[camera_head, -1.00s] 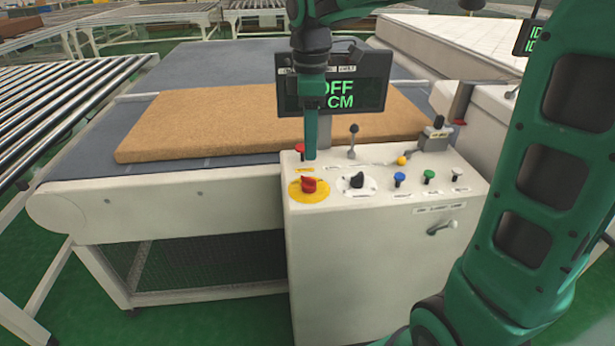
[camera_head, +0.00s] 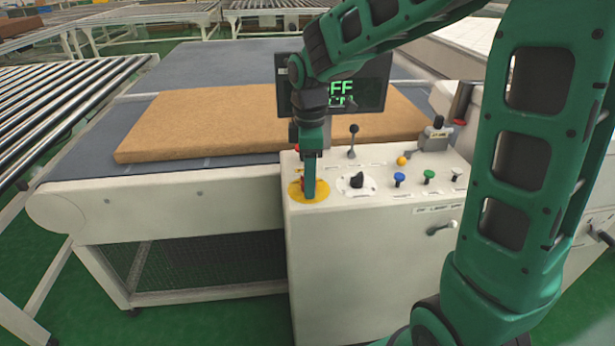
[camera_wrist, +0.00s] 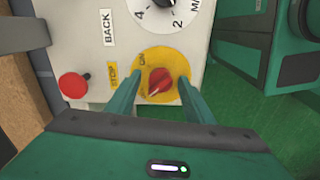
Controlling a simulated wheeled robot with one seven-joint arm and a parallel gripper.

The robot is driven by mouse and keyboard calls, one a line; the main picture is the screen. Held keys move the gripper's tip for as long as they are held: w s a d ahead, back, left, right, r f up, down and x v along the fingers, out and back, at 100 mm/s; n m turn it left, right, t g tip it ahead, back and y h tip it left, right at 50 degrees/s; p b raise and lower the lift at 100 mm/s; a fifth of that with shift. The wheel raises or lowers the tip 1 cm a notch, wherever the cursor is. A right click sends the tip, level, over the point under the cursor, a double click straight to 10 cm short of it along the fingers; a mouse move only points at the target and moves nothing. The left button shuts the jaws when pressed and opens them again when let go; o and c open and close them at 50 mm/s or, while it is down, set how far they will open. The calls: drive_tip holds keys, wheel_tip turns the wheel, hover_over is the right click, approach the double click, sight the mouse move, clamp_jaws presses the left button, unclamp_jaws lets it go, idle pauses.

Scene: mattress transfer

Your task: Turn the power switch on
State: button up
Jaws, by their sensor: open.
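The power switch is a red rotary knob (camera_wrist: 160,81) on a round yellow plate (camera_wrist: 183,66) with "ON" lettering. In the head view the yellow plate (camera_head: 295,190) is at the left front of the white control panel, and the knob is mostly hidden behind my gripper. My gripper (camera_head: 309,196) points down over the switch. In the wrist view my gripper (camera_wrist: 154,100) is open, with one finger on each side of the knob. I cannot tell whether the fingers touch it. The display (camera_head: 345,85) shows green text ending in "FF", partly covered by my arm.
Beside the switch is a black selector dial (camera_head: 357,181), with blue (camera_head: 399,179) and green (camera_head: 428,176) buttons to its right. A red button (camera_wrist: 73,85) marked "STOP" is close by. A lever (camera_head: 353,141) stands behind. A tan mattress (camera_head: 220,120) lies on the conveyor.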

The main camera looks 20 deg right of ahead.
drive_tip(key=c, duration=1.1)
drive_tip(key=shift+o, duration=0.3)
drive_tip(key=m, duration=0.4)
drive_tip(key=shift+w+r+m, duration=0.1)
drive_tip(key=shift+m, duration=0.2)
drive_tip(key=m, duration=0.4)
drive_tip(key=shift+m, duration=0.3)
drive_tip(key=m, duration=0.4)
drive_tip(key=shift+m, duration=0.3)
drive_tip(key=shift+a+m, duration=0.1)
drive_tip(key=shift+m, duration=2)
